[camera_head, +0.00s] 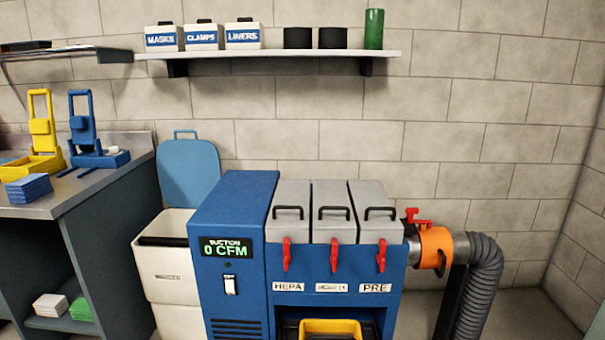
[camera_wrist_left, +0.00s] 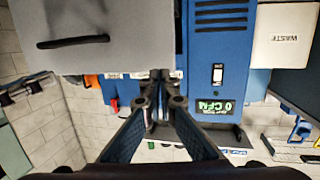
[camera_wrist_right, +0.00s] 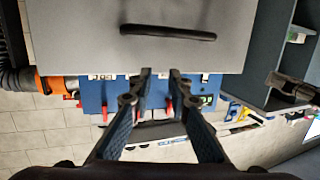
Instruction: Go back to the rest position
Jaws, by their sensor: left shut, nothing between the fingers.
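Neither gripper shows in the head view. In the left wrist view my left gripper (camera_wrist_left: 160,76) is shut and empty, its fingertips close together in front of the blue suction unit (camera_wrist_left: 216,60). In the right wrist view my right gripper (camera_wrist_right: 160,73) has its fingertips a little apart with nothing seen between them. A grey panel with a black handle fills the top of the left wrist view (camera_wrist_left: 85,20) and the right wrist view (camera_wrist_right: 190,58); what it belongs to I cannot tell. The suction unit stands in the head view (camera_head: 235,215), reading 0 CFM.
Three grey filter boxes (camera_head: 333,200) with red latches sit on the unit. An orange collar (camera_head: 436,248) joins a grey hose (camera_head: 484,275) at right. A white waste bin (camera_head: 163,262) with open blue lid and a workbench (camera_head: 95,195) stand left. A wall shelf (camera_head: 270,54) hangs above.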

